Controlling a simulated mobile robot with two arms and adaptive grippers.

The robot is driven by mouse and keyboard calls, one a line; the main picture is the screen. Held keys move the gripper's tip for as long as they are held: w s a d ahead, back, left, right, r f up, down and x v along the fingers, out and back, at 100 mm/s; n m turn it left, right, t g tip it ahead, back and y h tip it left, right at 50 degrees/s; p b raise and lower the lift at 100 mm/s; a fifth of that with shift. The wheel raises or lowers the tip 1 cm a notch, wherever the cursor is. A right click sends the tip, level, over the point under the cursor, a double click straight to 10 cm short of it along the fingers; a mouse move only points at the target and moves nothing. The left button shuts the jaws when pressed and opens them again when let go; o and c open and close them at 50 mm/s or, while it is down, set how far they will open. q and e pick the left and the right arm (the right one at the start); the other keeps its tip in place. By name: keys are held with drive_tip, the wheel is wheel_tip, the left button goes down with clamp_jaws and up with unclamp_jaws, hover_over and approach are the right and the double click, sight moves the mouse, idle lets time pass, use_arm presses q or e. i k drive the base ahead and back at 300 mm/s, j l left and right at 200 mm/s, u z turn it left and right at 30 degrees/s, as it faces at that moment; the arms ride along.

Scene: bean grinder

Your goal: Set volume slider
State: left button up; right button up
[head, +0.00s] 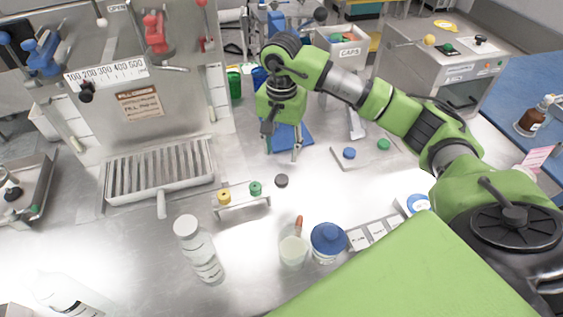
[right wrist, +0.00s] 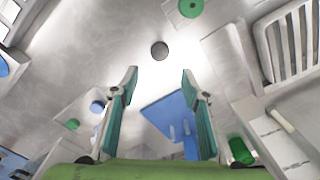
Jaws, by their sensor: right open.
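The volume slider is a black knob (head: 86,92) on the front of the grey machine at left. It sits just under the left part of a white scale (head: 106,73) marked 100 to 500. My right gripper (head: 282,150) points down over the middle of the bench, well to the right of the slider. Its fingers are apart and empty in the right wrist view (right wrist: 160,72). The slider is not visible in the right wrist view. My left gripper is not in view.
A grated drip tray (head: 160,175) stands below the scale. A blue plate (head: 292,137) lies behind my gripper.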

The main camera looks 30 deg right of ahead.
sight(86, 96)
drive_tip(key=k+j, duration=1.1)
drive_tip(key=k, duration=0.2)
